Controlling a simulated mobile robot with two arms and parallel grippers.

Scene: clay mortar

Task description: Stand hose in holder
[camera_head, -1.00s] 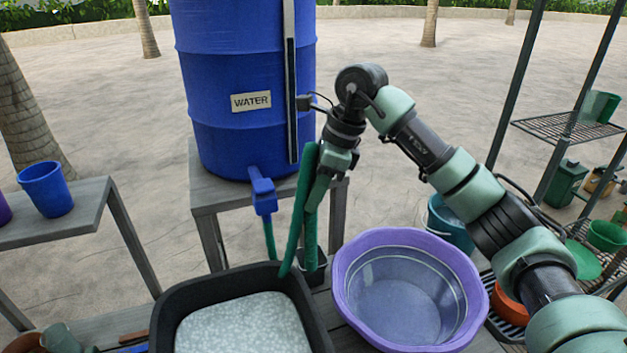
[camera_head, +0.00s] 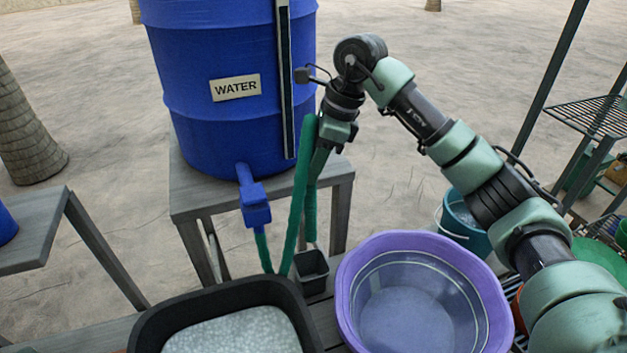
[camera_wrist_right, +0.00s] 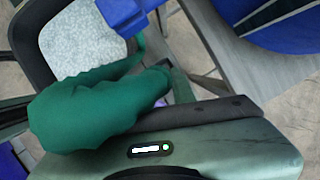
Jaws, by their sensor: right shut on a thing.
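A green hose (camera_head: 300,190) comes from the blue tap on the water barrel, loops up to my right gripper (camera_head: 322,150) and hangs down on its other side. My right gripper is shut on the hose. In the head view the hanging end shows just above a small black square holder (camera_head: 311,272); I see no part of it inside. The holder stands on the wooden bench. In the right wrist view the hose (camera_wrist_right: 95,110) is large and close, and it hides much of what lies below. My left gripper is not in view.
The blue water barrel (camera_head: 225,125) and its tap (camera_head: 253,207) are behind and left of the holder. A black tray of pale grit (camera_head: 150,325) is at front left. A purple basin (camera_head: 352,290) stands right of the holder. A teal bucket (camera_head: 470,235) is behind the basin.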

